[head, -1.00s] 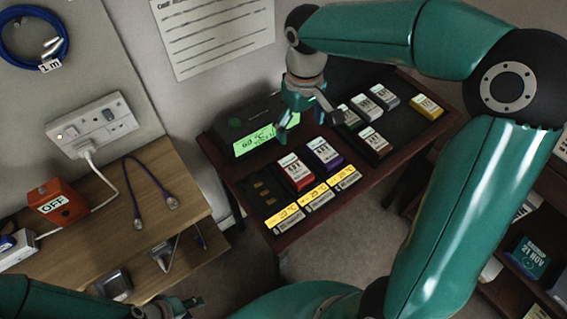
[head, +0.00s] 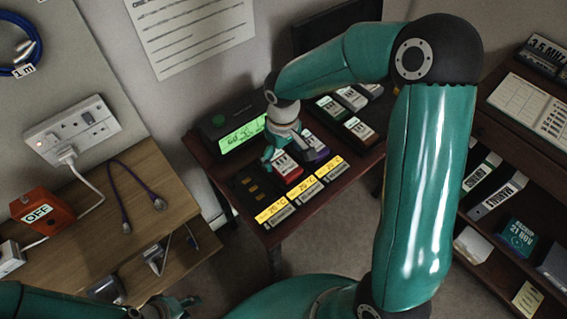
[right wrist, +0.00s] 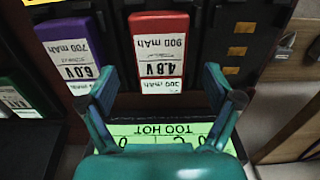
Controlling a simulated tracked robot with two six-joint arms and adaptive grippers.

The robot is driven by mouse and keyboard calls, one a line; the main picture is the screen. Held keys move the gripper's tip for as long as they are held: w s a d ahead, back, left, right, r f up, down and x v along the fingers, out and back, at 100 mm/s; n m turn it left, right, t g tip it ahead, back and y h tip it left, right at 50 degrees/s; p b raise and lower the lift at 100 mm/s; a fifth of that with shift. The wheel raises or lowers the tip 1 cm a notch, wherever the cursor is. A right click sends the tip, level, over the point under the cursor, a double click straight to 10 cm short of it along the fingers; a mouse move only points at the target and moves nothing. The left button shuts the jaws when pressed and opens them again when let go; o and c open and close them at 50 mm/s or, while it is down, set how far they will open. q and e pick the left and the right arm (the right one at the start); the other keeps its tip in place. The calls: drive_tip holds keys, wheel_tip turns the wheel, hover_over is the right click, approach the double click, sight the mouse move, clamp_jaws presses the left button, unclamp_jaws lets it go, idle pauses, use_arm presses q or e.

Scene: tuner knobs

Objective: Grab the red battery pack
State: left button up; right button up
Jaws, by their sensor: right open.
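The red battery pack (head: 291,175) sits in the charger on the small dark table, between an empty bay and the purple pack (head: 316,151). My right gripper (head: 273,158) is open over the label end of the red pack. In the right wrist view its fingers (right wrist: 160,82) stand apart on either side of that end, with nothing gripped. My left gripper (head: 183,304) is low at the bottom left; its jaws are too unclear to read.
A green-lit display (head: 243,136) stands behind the packs; in the wrist view it reads TOO HOT. Yellow temperature tags (head: 300,190) line the charger's front. Other packs (head: 353,98) lie at the right. A wooden bench (head: 170,184) is on the left.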

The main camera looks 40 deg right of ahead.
sight(283, 165)
drive_tip(key=shift+f, duration=1.4)
drive_tip(key=c, duration=1.3)
drive_tip(key=shift+r, duration=0.1)
drive_tip(key=shift+c, duration=0.2)
